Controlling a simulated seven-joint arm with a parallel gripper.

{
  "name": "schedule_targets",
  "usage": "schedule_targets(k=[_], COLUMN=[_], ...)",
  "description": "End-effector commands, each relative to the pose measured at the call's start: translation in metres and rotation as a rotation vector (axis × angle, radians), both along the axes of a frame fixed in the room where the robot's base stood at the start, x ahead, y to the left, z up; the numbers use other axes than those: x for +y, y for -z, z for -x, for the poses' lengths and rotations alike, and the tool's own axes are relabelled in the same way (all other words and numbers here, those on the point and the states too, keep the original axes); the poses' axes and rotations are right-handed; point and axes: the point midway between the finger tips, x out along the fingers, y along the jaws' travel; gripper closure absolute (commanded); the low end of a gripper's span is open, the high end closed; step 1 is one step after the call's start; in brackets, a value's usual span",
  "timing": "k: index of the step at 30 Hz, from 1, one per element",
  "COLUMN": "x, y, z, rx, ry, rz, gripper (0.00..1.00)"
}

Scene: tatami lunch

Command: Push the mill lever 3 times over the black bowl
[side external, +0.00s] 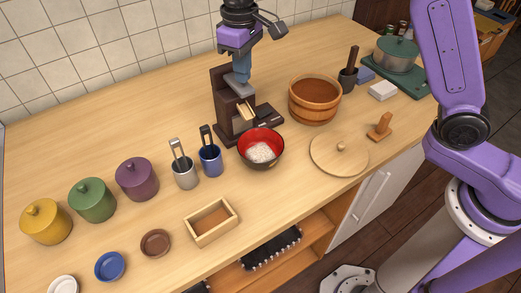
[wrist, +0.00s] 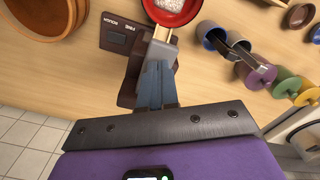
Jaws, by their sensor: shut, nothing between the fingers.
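The mill (side external: 222,108) is a dark brown wooden stand with a grey lever plate (side external: 238,86) near its top and a pale wooden spout below. The black bowl (side external: 262,160), red inside, stands upright in front of the mill under the spout and holds white grains. It also shows at the top of the wrist view (wrist: 186,16). My gripper (side external: 242,78) points down over the mill with its blue fingers shut and empty. The fingertips (wrist: 157,66) are at the lever plate; I cannot tell whether they touch it.
A wooden tub (side external: 314,103) stands right of the mill, with a round lid (side external: 325,158) in front. Blue (side external: 210,160) and silver (side external: 184,173) cups with tall handles stand left of the bowl. An open wooden box (side external: 211,222) lies in front.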

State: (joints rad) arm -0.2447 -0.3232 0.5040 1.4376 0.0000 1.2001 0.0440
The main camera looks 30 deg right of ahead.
Motion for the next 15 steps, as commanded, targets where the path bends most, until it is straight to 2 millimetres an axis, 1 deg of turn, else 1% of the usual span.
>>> schedule_targets(k=[5, 15], x=[0.000, 0.001], y=[-0.002, -0.029], z=[0.000, 0.000], rx=[-0.001, -0.003], ry=[0.000, 0.000], rz=[-0.001, -0.002], gripper=[1.00, 1.00])
